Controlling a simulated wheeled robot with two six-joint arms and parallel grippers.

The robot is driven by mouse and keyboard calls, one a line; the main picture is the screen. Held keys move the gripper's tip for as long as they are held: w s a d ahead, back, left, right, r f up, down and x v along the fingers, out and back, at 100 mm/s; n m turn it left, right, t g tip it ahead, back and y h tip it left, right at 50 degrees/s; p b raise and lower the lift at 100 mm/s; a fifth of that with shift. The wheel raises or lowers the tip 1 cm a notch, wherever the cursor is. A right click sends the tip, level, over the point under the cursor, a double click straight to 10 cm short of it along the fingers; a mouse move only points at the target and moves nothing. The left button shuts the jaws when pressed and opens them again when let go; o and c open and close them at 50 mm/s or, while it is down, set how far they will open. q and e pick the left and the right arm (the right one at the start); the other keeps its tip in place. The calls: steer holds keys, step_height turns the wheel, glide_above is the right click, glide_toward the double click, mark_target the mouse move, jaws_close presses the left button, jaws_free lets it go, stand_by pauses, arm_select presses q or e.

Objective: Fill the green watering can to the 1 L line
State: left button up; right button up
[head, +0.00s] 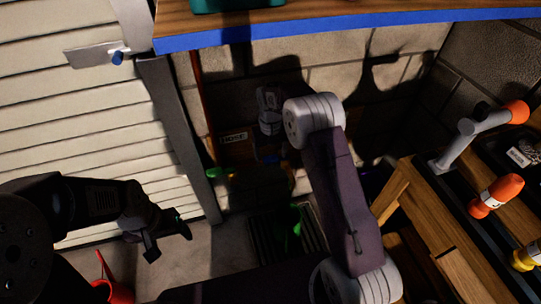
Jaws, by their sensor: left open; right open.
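A green object (288,228), which looks like the watering can, stands low on a dark slatted grate (260,238) by the wall, partly in shadow. Its water level and line cannot be made out. My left gripper (168,241) is open and empty, left of the grate and apart from the green object. My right arm reaches up and across the middle of the view. My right gripper (270,158) is open in the shadow near the wall, above the green object in the picture. Its fingertips are hard to see.
A blue-edged shelf (330,32) crosses the top. A wooden bench (440,225) with orange-tipped tools (496,196) stands right. A red container (115,290) is at lower left.

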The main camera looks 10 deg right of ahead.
jaws_close()
steer(key=n+p, duration=0.1)
steer(key=p, duration=0.1)
steer(key=s+n+p, duration=0.1)
steer(key=shift+s+d+r+p, duration=0.1)
steer(key=shift+r+p, duration=0.3)
steer(key=shift+s+f+n, duration=0.1)
steer(key=shift+f+n, duration=0.1)
steer(key=shift+n, duration=0.2)
steer(key=shift+f, duration=0.15)
jaws_free()
step_height(320, 180, up, 9)
steer(key=p, duration=0.3)
steer(key=shift+p, duration=0.35)
